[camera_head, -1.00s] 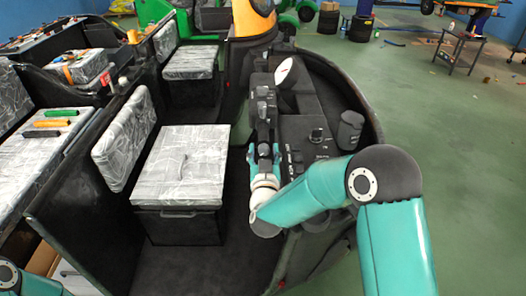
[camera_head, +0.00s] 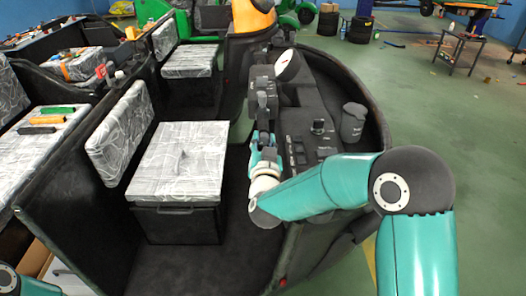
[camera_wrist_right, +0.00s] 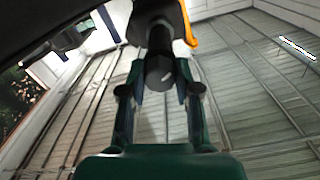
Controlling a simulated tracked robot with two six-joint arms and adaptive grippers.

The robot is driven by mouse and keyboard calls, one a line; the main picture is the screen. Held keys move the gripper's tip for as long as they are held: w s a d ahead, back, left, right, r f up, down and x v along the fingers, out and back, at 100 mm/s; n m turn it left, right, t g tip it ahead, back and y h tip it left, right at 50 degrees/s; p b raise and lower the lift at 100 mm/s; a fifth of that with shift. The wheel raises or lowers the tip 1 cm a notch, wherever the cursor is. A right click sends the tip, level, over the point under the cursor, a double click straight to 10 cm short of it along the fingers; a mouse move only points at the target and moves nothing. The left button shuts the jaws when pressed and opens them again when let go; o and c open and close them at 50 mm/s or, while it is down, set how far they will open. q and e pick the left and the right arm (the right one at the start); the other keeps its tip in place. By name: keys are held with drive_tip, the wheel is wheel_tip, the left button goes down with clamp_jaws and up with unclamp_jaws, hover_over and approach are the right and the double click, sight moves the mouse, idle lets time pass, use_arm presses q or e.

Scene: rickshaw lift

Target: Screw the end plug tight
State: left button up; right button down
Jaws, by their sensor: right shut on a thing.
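My right gripper (camera_head: 263,138) reaches over the dark dashboard from the right. In the right wrist view my right gripper (camera_wrist_right: 160,92) has its fingers on either side of a dark, round-ended cylinder, which looks like the end plug (camera_wrist_right: 159,72), and is shut on it. The cylinder's far end runs up into a larger black part with an orange edge (camera_wrist_right: 188,25). Its thread and how far it is screwed in cannot be seen. In the head view the plug cannot be made out clearly below the black housing (camera_head: 262,92). My left gripper is out of view.
The dashboard (camera_head: 310,150) with knobs and a cup-like black part (camera_head: 353,122) lies close to the right of the gripper. A plastic-wrapped seat (camera_head: 180,160) stands to the left.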

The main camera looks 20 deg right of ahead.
drive_tip(key=m+b, duration=0.2)
drive_tip(key=b, duration=0.1)
drive_tip(key=m+b, duration=0.3)
drive_tip(key=b, duration=0.1)
drive_tip(key=m+b, duration=0.2)
drive_tip(key=b, duration=0.2)
drive_tip(key=shift+d+f, duration=0.1)
drive_tip(key=shift+f, duration=0.25)
drive_tip(key=m+b, duration=0.9)
drive_tip(key=b, duration=0.1)
drive_tip(key=shift+f, duration=0.1)
drive_tip(key=m+b, duration=0.3)
drive_tip(key=m, duration=0.1)
drive_tip(key=shift+m+b, duration=1.3)
drive_tip(key=shift+m, duration=0.7)
drive_tip(key=c, duration=0.8)
unclamp_jaws()
